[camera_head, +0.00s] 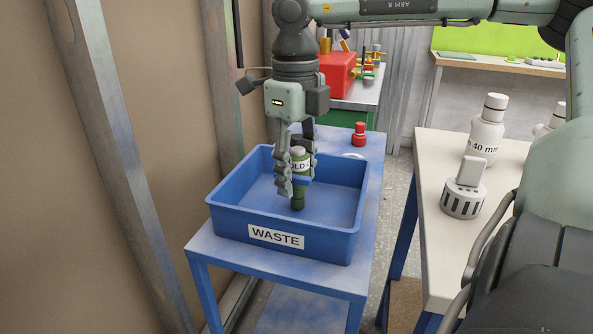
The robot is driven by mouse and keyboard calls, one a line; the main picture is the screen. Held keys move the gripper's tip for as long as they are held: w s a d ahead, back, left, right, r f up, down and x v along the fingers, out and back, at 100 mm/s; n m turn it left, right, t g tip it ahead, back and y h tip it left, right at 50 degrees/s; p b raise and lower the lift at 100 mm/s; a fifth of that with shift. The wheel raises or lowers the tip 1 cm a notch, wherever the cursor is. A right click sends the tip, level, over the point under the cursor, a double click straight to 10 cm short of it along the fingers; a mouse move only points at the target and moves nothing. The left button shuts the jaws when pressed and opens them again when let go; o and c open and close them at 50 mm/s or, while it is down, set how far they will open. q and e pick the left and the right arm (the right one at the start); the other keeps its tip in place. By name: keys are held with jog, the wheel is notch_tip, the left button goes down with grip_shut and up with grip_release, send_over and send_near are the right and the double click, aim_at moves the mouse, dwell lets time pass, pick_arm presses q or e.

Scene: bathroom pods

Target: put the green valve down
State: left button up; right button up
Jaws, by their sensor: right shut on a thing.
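My right gripper (293,184) comes down from above and is shut on the green valve (298,200). My left gripper is not in view.
The tray stands on a blue table (374,200); a red-topped item (359,134) stands behind it. A white table (440,240) at right holds a white bottle (487,130) and a slotted round part (463,205). A wall and metal post (120,150) are at left.

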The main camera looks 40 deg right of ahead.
jog(key=shift+f, duration=0.15)
jog(key=o, duration=1.4)
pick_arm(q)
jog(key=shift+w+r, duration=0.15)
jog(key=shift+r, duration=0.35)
